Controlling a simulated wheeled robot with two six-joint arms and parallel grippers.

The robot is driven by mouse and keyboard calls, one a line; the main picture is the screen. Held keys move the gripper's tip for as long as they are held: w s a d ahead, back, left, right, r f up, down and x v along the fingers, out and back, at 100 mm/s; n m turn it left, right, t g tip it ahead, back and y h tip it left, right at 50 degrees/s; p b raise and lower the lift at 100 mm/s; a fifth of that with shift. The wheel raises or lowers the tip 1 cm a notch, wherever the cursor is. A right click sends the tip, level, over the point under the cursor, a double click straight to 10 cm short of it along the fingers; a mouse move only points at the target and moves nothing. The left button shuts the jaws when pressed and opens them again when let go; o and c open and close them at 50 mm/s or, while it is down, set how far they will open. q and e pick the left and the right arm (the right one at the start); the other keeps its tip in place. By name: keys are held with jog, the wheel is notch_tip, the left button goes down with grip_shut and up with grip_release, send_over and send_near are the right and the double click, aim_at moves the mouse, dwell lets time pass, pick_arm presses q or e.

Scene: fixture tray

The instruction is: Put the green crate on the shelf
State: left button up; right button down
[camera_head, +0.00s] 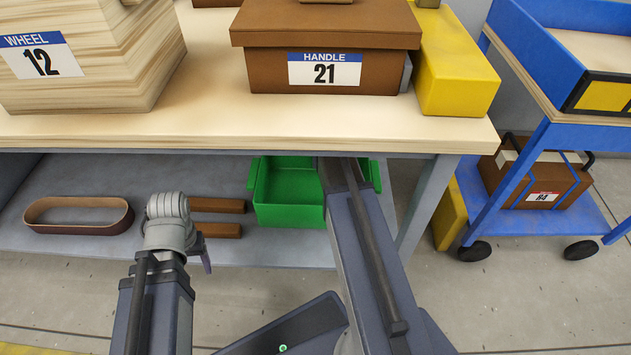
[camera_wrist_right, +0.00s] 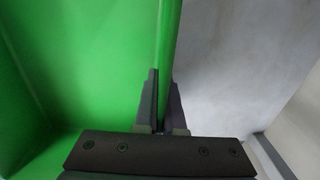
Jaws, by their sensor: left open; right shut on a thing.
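The green crate (camera_head: 287,211) is under the wooden tabletop, over the grey lower shelf (camera_head: 85,185). It looks level and empty; I cannot tell whether its bottom touches the shelf. My right arm covers its right part in the head view. In the right wrist view, my right gripper (camera_wrist_right: 162,98) is shut on the crate's wall (camera_wrist_right: 168,40), one finger on each side of the rim. My left gripper (camera_head: 204,257) is at the shelf's front, left of the crate and apart from it. It is open and partly hidden by its wrist.
Brown bars (camera_head: 218,230) and a brown belt loop (camera_head: 78,214) lie on the shelf left of the crate. A grey table leg (camera_head: 428,200) stands right of it. The tabletop (camera_head: 220,125) overhangs the shelf and carries boxes. A blue cart (camera_head: 540,150) stands at the right.

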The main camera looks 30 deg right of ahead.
aim_at(316, 173)
pick_arm(q)
jog(key=shift+f+b, duration=0.7)
jog(key=shift+f, duration=0.6)
pick_arm(e)
jog(key=shift+f, duration=1.3)
pick_arm(q)
jog(key=shift+f, duration=0.1)
pick_arm(e)
jog(key=shift+f, duration=0.1)
notch_tip(316, 173, down, 4)
jog(key=b, duration=0.4)
pick_arm(q)
notch_tip(316, 173, down, 4)
jog(key=shift+r, duration=0.25)
pick_arm(e)
jog(key=shift+r, duration=0.25)
pick_arm(q)
jog(key=shift+f, duration=0.1)
pick_arm(e)
jog(key=shift+f, duration=0.1)
jog(key=c, duration=1.5)
grip_release()
jog(key=shift+f, duration=0.1)
jog(key=o, duration=0.5)
